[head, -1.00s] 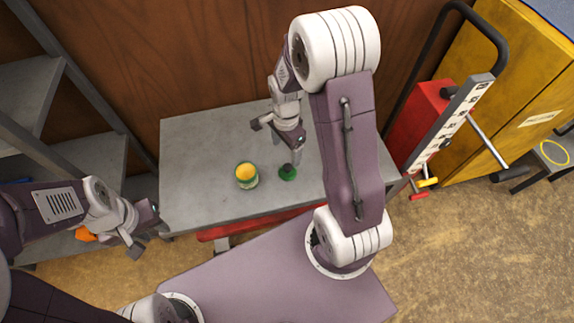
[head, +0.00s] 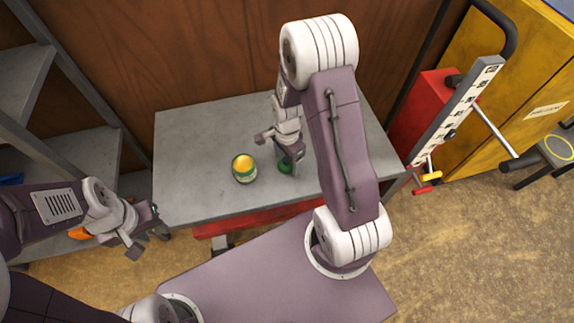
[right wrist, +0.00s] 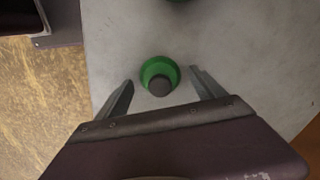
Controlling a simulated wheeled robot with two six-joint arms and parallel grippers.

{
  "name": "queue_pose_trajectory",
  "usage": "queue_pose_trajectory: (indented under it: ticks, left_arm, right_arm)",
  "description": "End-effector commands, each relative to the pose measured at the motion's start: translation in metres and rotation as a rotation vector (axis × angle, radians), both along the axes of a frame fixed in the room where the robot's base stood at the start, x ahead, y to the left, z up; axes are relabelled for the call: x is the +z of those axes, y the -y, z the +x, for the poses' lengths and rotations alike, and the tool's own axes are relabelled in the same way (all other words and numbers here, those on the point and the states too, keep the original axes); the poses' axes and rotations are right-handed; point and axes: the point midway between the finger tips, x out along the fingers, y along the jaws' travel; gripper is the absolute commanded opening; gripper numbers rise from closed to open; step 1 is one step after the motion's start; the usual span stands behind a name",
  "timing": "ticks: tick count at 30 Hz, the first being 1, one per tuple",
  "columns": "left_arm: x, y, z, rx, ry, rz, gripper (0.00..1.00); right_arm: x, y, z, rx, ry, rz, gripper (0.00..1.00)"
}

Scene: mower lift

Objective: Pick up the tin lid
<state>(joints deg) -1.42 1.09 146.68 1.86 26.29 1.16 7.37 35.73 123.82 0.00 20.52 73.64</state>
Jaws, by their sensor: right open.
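The tin lid (head: 285,167) is a small green disc with a dark knob, lying on the grey table; in the head view my right gripper partly covers it. In the right wrist view the lid (right wrist: 160,76) lies between and just beyond the open fingertips. My right gripper (head: 289,163) is open and empty, pointing down above the lid; its two fingers also show in the right wrist view (right wrist: 160,86). The open tin (head: 244,176), green with a pale band and yellow inside, stands left of the lid. My left gripper (head: 146,233) is off the table's left side, seemingly open and empty.
The grey table (head: 200,140) is otherwise clear. A grey shelf unit (head: 85,150) stands on the left, with an orange item (head: 79,233) low on it. A red machine with a black handle (head: 425,110) and a yellow cabinet (head: 520,120) stand at the right.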

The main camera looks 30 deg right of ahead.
Motion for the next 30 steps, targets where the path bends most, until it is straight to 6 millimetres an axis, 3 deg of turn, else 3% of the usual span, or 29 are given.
queue_pose_trajectory:
  ticks: [5, 8, 12, 13, 28, 30]
  left_arm:
    - [0.001, 0.000, 0.000, 0.000, 0.000, 0.000, 0.36]
    - [0.001, 0.000, 0.000, 0.000, 0.000, 0.000, 0.36]
    - [0.001, 0.000, 0.000, 0.000, 0.000, 0.000, 0.36]
    - [0.001, 0.000, 0.000, 0.000, 0.000, 0.000, 0.36]
    - [0.002, 0.000, 0.000, 0.000, 0.000, 0.000, 0.36]
    - [0.005, 0.000, 0.000, 0.000, 0.000, 0.000, 0.36]
  right_arm:
    - [0.000, 0.000, 0.000, 0.000, 0.001, 0.000, 0.79]
    - [0.000, 0.000, 0.000, 0.000, 0.001, 0.000, 0.57]
    - [0.000, 0.000, 0.000, 0.000, 0.001, 0.000, 0.18]
    - [0.000, 0.000, 0.000, 0.000, 0.001, 0.000, 0.15]
    - [0.003, 0.000, 0.000, 0.000, 0.001, 0.000, 0.13]
    - [0.010, 0.000, 0.001, 0.000, 0.003, -0.001, 0.00]
